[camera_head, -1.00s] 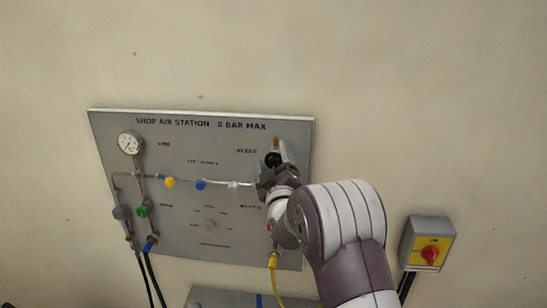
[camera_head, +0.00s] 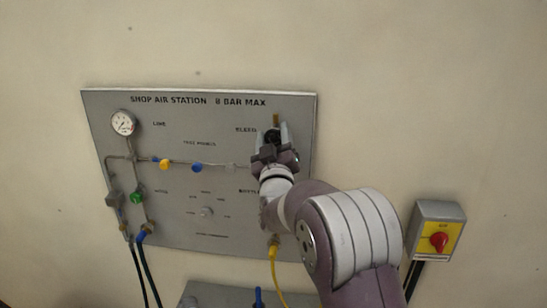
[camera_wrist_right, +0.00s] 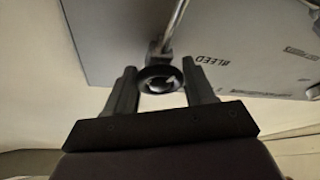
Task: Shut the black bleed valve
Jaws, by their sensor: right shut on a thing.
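The black bleed valve is a round black knob (camera_wrist_right: 160,78) on a metal stem, beside the BLEED lettering in the right wrist view. In the head view the valve (camera_head: 272,135) sits at the panel's upper right, partly hidden by my gripper. My right gripper (camera_head: 272,140) is at the valve. In the right wrist view its two fingers (camera_wrist_right: 162,88) stand on either side of the knob, shut on it. The exact contact is hard to make out. My left gripper is not in view.
The grey air station panel (camera_head: 180,225) carries a gauge (camera_head: 123,122), a yellow knob (camera_head: 165,163), a blue knob (camera_head: 196,167) and a green knob (camera_head: 137,196). A yellow hose (camera_head: 274,270) hangs below. A red switch (camera_head: 439,242) is on the wall at right.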

